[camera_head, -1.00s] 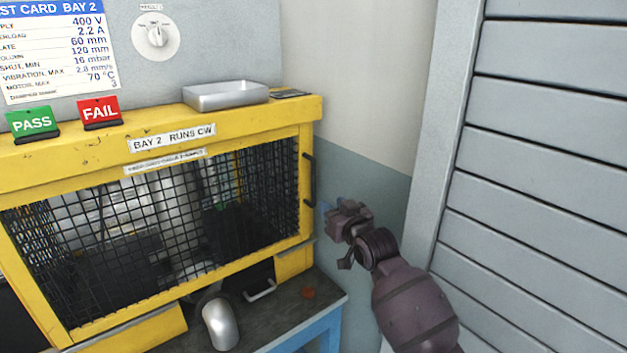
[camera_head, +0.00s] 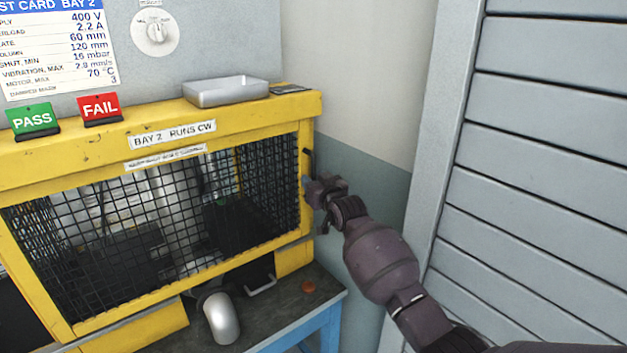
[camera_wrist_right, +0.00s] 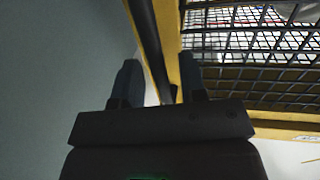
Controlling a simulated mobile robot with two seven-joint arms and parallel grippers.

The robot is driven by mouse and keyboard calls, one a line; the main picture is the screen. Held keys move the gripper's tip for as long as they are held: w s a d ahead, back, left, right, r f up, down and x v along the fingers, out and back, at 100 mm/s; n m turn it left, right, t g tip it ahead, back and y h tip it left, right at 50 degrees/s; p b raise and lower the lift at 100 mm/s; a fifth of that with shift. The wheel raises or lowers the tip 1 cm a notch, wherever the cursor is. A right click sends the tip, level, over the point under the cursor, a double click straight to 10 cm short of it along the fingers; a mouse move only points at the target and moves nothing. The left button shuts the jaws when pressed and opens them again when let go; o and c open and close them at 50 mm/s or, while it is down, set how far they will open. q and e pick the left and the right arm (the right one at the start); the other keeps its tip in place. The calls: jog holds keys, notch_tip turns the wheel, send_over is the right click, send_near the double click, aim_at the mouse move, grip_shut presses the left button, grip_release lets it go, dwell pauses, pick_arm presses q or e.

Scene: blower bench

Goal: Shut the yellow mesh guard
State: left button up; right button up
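The yellow mesh guard (camera_head: 297,185) has black wire mesh in a yellow frame and covers the front of the bay below the "BAY 2 RUNS CW" label. I cannot tell whether it sits fully against its housing. A black upright handle (camera_head: 308,160) is on its right edge, partly hidden by my right gripper (camera_head: 311,192). In the right wrist view the black handle bar (camera_wrist_right: 149,45) runs between the two fingers of my right gripper (camera_wrist_right: 160,80). The fingers are apart, with a gap visible beside the bar. The guard's mesh (camera_wrist_right: 250,60) lies to the right there. My left gripper is not in view.
A grey metal tray (camera_head: 228,98) sits on the yellow housing top, with the green PASS (camera_head: 33,119) and red FAIL (camera_head: 100,109) signs to its left. A slatted grey panel (camera_head: 545,150) stands on the right. A silver rounded object (camera_head: 221,318) lies below the guard.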

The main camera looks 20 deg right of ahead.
jog(key=shift+w, duration=0.35)
grip_shut()
dwell(0.3)
